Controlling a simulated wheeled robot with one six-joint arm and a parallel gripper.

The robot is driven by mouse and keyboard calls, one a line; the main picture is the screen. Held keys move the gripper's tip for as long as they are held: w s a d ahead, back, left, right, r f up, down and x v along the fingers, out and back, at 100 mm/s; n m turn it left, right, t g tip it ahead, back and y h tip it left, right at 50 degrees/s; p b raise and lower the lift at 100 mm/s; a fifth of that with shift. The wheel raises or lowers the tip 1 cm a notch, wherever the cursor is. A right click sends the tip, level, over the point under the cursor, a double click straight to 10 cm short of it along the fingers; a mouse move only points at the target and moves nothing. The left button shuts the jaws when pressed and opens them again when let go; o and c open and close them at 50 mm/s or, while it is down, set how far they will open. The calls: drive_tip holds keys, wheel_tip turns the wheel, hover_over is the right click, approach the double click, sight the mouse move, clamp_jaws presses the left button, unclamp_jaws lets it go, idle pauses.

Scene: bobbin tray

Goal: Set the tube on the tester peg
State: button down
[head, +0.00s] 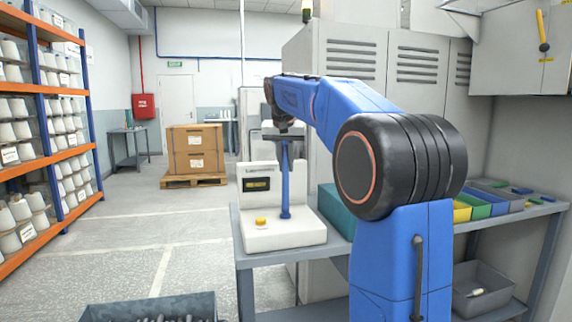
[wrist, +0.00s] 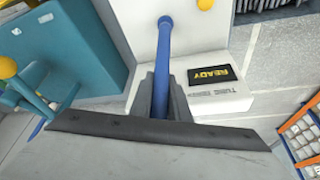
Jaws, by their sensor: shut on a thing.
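The blue tube (head: 285,185) stands upright over the white tester (head: 262,236), with its wider lower end at the tester's base. My gripper (head: 284,139) is shut on the tube's upper part. In the wrist view the jaws (wrist: 160,98) close around the tube (wrist: 183,40), which runs away from them toward the white base (wrist: 145,40). The tester peg does not show in either view. I cannot tell whether the tube is around it or just above it. The tester's display (wrist: 216,77) reads READY.
The tester stands on a grey bench (head: 300,256). A yellow button (head: 261,221) sits on its base. A teal bin (head: 336,211) is close on its right, with small coloured bins (head: 480,207) beyond. A grey crate (head: 150,308) is at the lower left. The floor beyond is open.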

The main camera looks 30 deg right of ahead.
drive_tip(key=shift+f, duration=0.5)
drive_tip(key=c, duration=1.9)
unclamp_jaws()
drive_tip(key=shift+c, duration=0.2)
drive_tip(key=shift+v, duration=5.45)
drive_tip(key=s+a+f+n+y, duration=0.1)
drive_tip(key=s+a+f+n, duration=0.1)
drive_tip(key=s+a+f, duration=0.45)
drive_tip(key=s+a+f+n, duration=0.2)
drive_tip(key=s+a+f, duration=0.2)
drive_tip(key=s+f, duration=0.6)
drive_tip(key=s+a+f+n+y, duration=0.1)
drive_tip(key=s+a+f, duration=0.1)
drive_tip(key=s+f, duration=0.8)
drive_tip(key=s+a+f+n+t, duration=0.1)
drive_tip(key=s+a+f+n, duration=0.1)
drive_tip(key=s+f, duration=0.8)
drive_tip(key=shift+s+a+f+n+y, duration=0.3)
drive_tip(key=shift+a+f+y, duration=0.1)
drive_tip(key=shift+a+f, duration=0.25)
